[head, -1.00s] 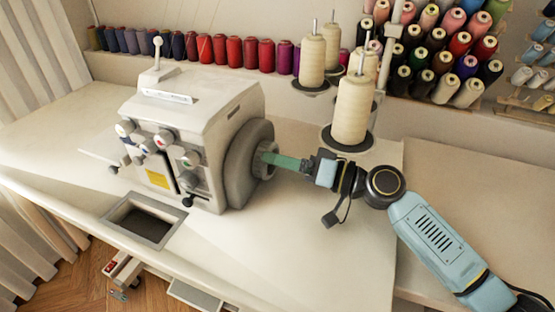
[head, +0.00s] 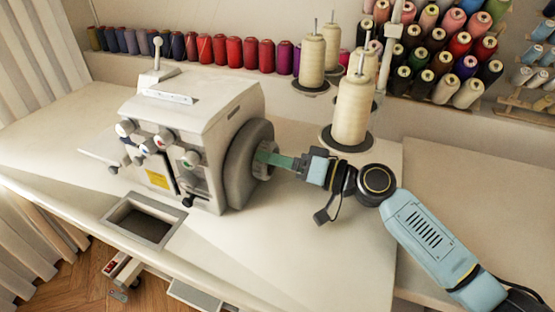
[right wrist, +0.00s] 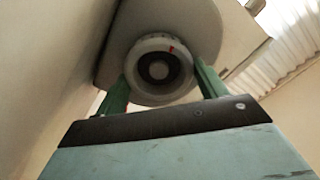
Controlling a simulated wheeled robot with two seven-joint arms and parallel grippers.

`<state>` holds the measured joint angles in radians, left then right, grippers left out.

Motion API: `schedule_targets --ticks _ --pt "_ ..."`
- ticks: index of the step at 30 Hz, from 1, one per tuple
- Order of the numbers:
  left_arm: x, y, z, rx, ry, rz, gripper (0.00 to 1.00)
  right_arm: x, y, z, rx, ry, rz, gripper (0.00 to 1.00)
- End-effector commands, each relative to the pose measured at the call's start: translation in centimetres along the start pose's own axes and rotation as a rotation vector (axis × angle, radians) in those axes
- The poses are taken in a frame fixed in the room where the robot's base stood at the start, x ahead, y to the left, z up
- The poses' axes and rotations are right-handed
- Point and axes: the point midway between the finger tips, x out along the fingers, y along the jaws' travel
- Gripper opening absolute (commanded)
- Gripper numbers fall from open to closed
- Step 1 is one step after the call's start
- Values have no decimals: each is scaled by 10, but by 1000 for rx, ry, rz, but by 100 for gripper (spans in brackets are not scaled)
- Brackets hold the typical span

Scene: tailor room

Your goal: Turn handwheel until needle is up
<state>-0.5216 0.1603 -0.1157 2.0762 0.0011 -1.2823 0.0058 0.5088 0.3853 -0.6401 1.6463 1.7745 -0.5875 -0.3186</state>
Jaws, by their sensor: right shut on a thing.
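The white sewing machine (head: 190,125) stands on the table, with its grey handwheel (head: 247,165) on its right side. In the right wrist view the handwheel's round knob (right wrist: 160,70) carries a red mark near its top right. My right gripper (head: 268,160) reaches in from the right, its green fingers shut on the handwheel knob; in the right wrist view the fingers (right wrist: 160,82) lie on either side of it. The needle cannot be made out in either view. My left gripper is not in view.
Cream thread cones (head: 351,112) on a stand rise behind my right arm. A row of coloured spools (head: 220,50) lines the wall, with a spool rack (head: 445,60) at the right. A rectangular opening (head: 143,218) lies in front of the machine.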

Motion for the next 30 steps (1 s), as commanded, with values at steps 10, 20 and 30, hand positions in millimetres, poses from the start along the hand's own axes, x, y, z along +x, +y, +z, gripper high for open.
schedule_targets --ticks 10,20,30 --pt "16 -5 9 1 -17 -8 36 0 0 0 149 0 1 48" --pt "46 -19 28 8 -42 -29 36 0 1 0 448 0 1 48" --pt "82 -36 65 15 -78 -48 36 0 2 0 772 -1 2 48"
